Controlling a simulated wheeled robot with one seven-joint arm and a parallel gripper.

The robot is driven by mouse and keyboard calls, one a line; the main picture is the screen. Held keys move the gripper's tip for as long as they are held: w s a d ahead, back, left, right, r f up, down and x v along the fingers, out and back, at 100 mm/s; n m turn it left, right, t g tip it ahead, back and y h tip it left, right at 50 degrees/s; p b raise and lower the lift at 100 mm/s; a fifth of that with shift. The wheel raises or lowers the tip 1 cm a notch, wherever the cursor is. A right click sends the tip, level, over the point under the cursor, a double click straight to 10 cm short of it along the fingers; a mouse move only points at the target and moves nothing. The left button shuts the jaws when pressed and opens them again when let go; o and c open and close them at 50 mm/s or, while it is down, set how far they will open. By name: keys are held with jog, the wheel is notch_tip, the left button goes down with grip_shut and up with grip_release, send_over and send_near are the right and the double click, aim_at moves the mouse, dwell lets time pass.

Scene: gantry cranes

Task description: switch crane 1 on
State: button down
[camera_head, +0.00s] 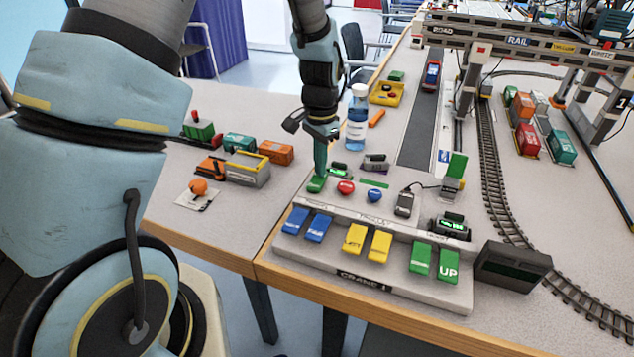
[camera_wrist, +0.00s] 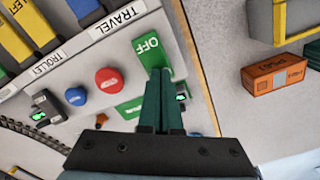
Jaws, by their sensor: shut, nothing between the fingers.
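The crane 1 control panel (camera_head: 362,283) lies on the table's front edge, with "CRANE 1" on its front. At its back left is a green plate (camera_head: 315,185); in the wrist view the green plate (camera_wrist: 149,50) reads OFF. My gripper (camera_head: 319,172) points down over this plate. In the wrist view my gripper (camera_wrist: 161,74) is shut and empty, its tips overlapping the plate's edge. I cannot tell whether they touch it. The fingers partly hide another green plate (camera_wrist: 130,108) beside it, and its marking is unreadable.
A red knob (camera_head: 346,187) and a blue knob (camera_head: 375,195) sit right of my gripper. Blue, yellow and green keys (camera_head: 421,258) line the panel's front. A bottle (camera_head: 357,118) stands behind my gripper. An orange container (camera_wrist: 276,76) lies beyond the panel.

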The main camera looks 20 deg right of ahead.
jog(key=shift+f, duration=0.2)
jog(key=shift+r+p, duration=2.65)
jog(key=shift+r, duration=0.95)
